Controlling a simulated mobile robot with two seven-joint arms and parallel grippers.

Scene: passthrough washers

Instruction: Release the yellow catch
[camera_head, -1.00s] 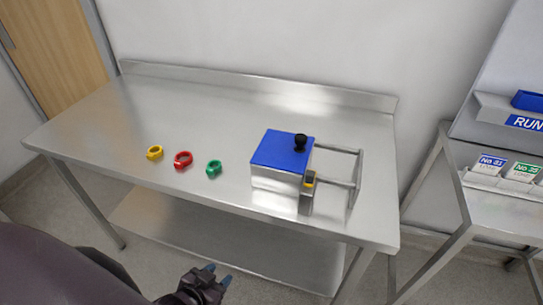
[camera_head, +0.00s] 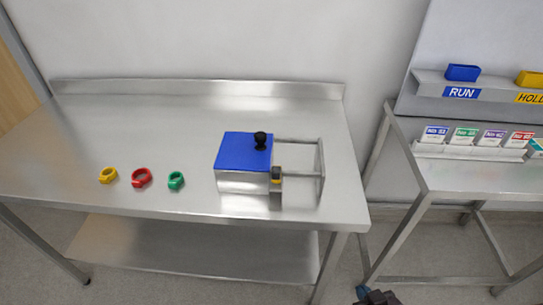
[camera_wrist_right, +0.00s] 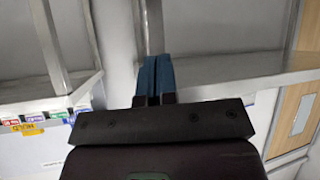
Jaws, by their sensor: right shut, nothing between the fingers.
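A metal box with a blue lid (camera_head: 240,152) and a black knob (camera_head: 260,141) stands on the steel table. The yellow catch (camera_head: 277,181) is a small yellow and dark part at the box's front right edge, partly hard to make out. Two rods (camera_head: 300,177) run right from the box to an upright end frame. My right gripper (camera_head: 363,292) is low at the bottom edge, in front of the table and well away from the catch. Its blue fingers are together and empty in the right wrist view (camera_wrist_right: 155,75). My left gripper is not in view.
A second steel table (camera_head: 470,178) at right holds labelled cards (camera_head: 465,137) beneath a RUN and HOLD shelf (camera_head: 425,87).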

